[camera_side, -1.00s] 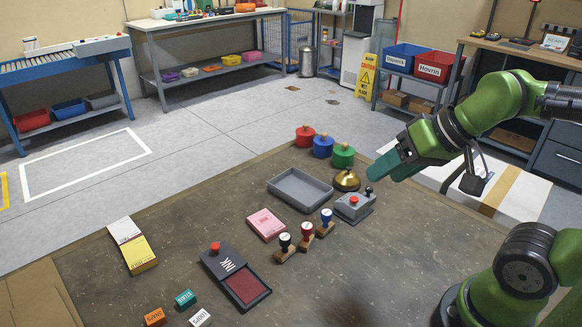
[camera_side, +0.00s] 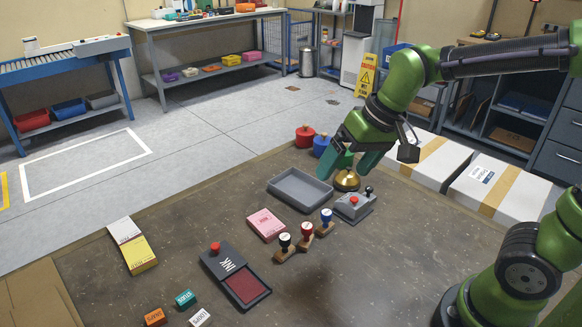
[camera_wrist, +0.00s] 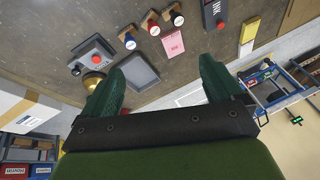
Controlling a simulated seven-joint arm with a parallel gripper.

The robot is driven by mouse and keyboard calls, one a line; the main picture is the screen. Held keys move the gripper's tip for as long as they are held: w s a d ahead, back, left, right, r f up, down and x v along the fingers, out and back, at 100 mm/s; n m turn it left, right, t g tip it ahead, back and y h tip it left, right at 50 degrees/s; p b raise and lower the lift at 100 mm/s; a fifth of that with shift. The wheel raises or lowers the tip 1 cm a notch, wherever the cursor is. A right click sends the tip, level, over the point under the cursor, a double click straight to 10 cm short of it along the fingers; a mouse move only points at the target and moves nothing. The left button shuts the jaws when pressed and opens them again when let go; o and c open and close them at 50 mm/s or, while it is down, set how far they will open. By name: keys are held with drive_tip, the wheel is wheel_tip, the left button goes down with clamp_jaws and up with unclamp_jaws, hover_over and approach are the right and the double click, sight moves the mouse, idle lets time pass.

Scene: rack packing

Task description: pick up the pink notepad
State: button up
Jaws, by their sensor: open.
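The pink notepad (camera_side: 266,224) lies flat on the brown table, between the grey tray and the ink pad, just left of the stamps. It also shows in the wrist view (camera_wrist: 173,44), beyond my fingers. My gripper (camera_side: 344,166) is open and empty, with green fingers, in the air above the back right of the table near the bell. In the wrist view its two fingers (camera_wrist: 163,88) are spread apart, with the grey tray partly behind the left one. Nothing touches the notepad.
Three stamps (camera_side: 306,233) stand close to the notepad's right. The grey tray (camera_side: 283,196) is behind it, and the ink pad (camera_side: 241,283) is in front. A brass bell (camera_side: 347,181) and a grey control box (camera_side: 354,206) sit to the right. Yellow and white pads (camera_side: 139,253) lie left.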

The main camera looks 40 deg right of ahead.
drive_tip(key=w+a+f+n+g+h, duration=0.15)
drive_tip(key=w+f, duration=0.25)
drive_tip(key=w, duration=0.4)
drive_tip(key=w+a+f+n+g, duration=0.1)
drive_tip(key=w+a+f+g, duration=0.2)
drive_tip(key=w, duration=0.5)
hover_over(266, 223)
drive_tip(key=shift+h, duration=0.25)
drive_tip(key=f, duration=0.9)
drive_tip(key=shift+d, duration=0.3)
drive_tip(key=f, duration=0.6)
drive_tip(key=shift+a+f, duration=0.2)
drive_tip(key=shift+a, duration=0.05)
drive_tip(key=c, duration=1.2)
